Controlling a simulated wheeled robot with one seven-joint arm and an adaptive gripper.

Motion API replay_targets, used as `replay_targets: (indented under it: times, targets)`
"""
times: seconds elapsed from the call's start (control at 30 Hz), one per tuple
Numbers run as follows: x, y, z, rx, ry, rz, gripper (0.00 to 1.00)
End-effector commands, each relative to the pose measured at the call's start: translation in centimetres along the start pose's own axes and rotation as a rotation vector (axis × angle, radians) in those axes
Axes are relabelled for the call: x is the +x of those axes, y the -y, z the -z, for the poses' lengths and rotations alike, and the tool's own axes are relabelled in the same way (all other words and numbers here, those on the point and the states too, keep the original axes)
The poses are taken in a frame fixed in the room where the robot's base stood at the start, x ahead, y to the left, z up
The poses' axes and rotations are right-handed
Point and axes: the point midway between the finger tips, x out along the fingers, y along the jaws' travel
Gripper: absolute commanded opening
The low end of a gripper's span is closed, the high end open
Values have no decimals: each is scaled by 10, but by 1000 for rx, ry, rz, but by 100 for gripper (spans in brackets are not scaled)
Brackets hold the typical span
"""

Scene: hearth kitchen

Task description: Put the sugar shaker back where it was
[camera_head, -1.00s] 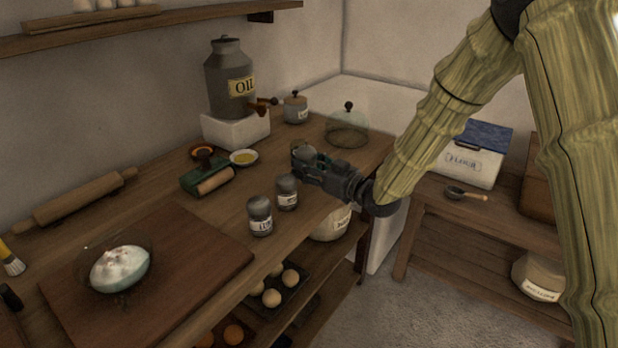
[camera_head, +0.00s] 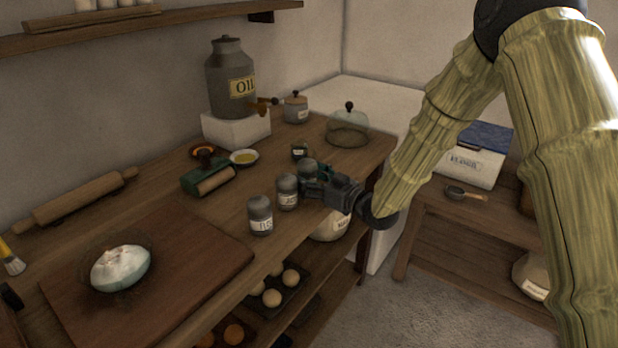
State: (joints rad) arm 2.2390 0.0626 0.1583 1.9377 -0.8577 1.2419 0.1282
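Three grey, dark-topped shakers stand in a slanting row near the front edge of the wooden counter: a front shaker (camera_head: 260,216), a middle shaker (camera_head: 287,191) and a rear shaker (camera_head: 308,169). Their labels are too blurred to tell which is sugar. My gripper (camera_head: 314,189) is low at the right end of the row, right against the rear shaker in the picture and covering its lower part. I cannot tell whether the fingers are closed on it, nor whether its base touches the counter.
A small dark jar (camera_head: 299,151) stands just behind the rear shaker, and a glass dome (camera_head: 348,128) further back. A cutting board (camera_head: 190,262) fills the front left.

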Motion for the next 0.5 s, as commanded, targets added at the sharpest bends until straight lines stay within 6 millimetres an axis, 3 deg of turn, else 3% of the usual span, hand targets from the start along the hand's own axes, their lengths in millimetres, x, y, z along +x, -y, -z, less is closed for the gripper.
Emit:
replay_targets:
  times: [0.27,0.5]
  targets:
    - [0,0,4,0,0,0,70]
    - [-28,-1,2,0,0,-1,70]
